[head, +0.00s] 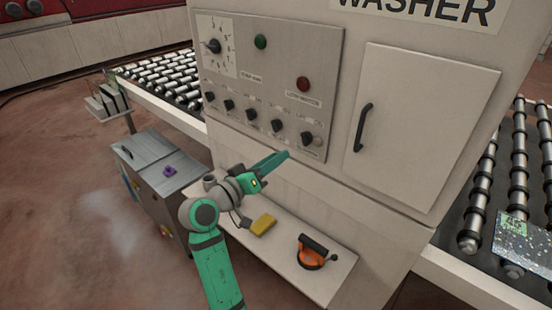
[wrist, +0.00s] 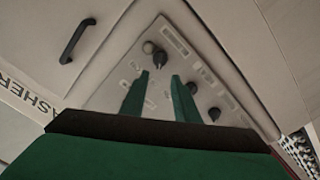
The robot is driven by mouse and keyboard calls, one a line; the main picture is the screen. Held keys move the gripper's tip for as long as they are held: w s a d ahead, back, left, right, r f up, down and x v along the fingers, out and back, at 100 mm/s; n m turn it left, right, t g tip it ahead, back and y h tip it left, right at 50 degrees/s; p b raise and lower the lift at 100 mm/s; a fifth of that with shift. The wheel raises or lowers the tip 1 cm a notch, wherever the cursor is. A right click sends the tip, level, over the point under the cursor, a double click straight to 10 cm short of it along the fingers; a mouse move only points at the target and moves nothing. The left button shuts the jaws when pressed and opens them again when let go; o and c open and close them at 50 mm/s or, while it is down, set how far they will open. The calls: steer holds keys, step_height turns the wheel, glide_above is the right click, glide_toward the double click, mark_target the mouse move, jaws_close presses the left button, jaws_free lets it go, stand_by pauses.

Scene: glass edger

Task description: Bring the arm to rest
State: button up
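My green arm reaches up from the bottom of the head view. My gripper (head: 274,163) is in front of the washer panel (head: 325,65), just below the row of black knobs (head: 251,114). In the wrist view the two green fingers of my gripper (wrist: 160,84) stand apart with nothing between them. A black knob (wrist: 160,61) shows beyond the fingertips, and whether they touch anything is not clear. More knobs (wrist: 192,89) run down to the right in that view.
A shelf below the panel holds a yellow sponge-like block (head: 263,224) and an orange-and-black suction lifter (head: 312,252). A grey cabinet (head: 150,160) with a purple item (head: 170,171) stands at left. Roller conveyors (head: 160,80) flank the washer. A door handle (head: 363,127) sticks out at right.

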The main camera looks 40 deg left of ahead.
steer(key=shift+f, duration=0.1)
steer(key=s+d+f+n+g+y, duration=0.1)
steer(key=d+f, duration=0.6)
steer(key=f, duration=0.5)
steer(key=s+d+f+n+g+y, duration=0.1)
steer(key=d+f+y, duration=0.1)
steer(key=d+f, duration=0.8)
steer(key=s+d+f+m+g, duration=0.2)
steer(key=s+d+f, duration=0.8)
steer(key=s, duration=0.1)
steer(key=s+d+r+m+h, duration=0.1)
steer(key=s+d+r+m, duration=0.1)
steer(key=s+d, duration=0.5)
steer(key=s+d+r+m+t+h, duration=0.1)
steer(key=s+d+m, duration=0.4)
steer(key=s, duration=1)
step_height(320, 180, up, 2)
steer(key=shift+d+r+h, duration=0.15)
steer(key=shift+d+h, duration=0.35)
steer(key=shift+d, duration=0.65)
